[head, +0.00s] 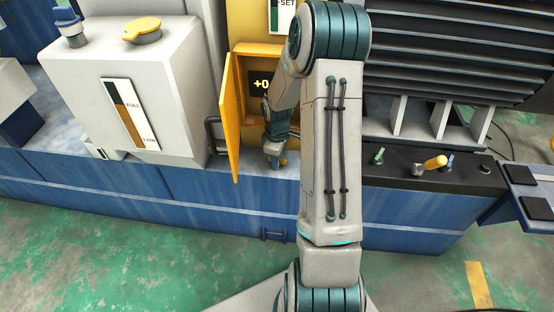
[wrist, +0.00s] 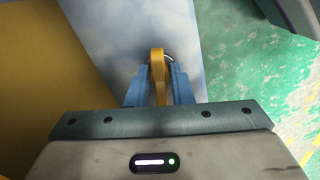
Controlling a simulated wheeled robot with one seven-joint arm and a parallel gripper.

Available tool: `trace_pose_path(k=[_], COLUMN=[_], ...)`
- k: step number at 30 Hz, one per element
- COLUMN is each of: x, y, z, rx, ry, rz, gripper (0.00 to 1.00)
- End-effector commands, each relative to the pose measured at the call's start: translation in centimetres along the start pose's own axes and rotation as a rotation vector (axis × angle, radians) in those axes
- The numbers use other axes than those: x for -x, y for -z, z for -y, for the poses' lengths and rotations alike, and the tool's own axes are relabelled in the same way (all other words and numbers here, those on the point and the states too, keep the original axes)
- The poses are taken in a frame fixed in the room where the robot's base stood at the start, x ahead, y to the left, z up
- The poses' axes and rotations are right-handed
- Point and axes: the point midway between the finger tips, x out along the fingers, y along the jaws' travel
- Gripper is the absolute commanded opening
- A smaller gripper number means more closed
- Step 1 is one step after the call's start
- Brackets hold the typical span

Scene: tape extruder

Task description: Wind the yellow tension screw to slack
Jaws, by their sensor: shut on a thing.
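The yellow tension screw (wrist: 158,72) stands between the two blue fingers of my gripper (wrist: 160,88) in the wrist view. My gripper is shut on it, with a finger against each side. A curved metal edge shows just behind its top. In the head view my gripper (head: 276,160) points down at the blue bench, just right of the open yellow door. The rest is hidden by my fingers and wrist.
The open yellow door (head: 231,120) stands close left of my wrist. A yellow cabinet with a dark display (head: 261,84) is behind it. A white tank (head: 130,95) stands left. A black panel with a yellow-handled lever (head: 431,164) is right of my arm.

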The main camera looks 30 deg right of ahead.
Motion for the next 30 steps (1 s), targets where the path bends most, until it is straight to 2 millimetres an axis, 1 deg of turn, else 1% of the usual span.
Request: trace_pose_path(k=[4, 15, 19, 27, 28, 29, 30], x=[0.30, 0.22, 0.09, 0.05, 0.05, 0.05, 0.06], y=[-0.04, -0.04, -0.02, -0.02, -0.02, -0.03, -0.01], z=[0.03, 0.02, 0.00, 0.02, 0.03, 0.03, 0.01], rx=[0.096, 0.360, 0.400, 0.410, 0.411, 0.411, 0.411], ry=[0.003, 0.002, 0.001, 0.002, 0.002, 0.002, 0.001], rz=[0.000, 0.000, -0.001, 0.002, 0.002, 0.002, 0.002], gripper=[0.00, 0.00, 0.00, 0.00, 0.26, 0.34, 0.37])
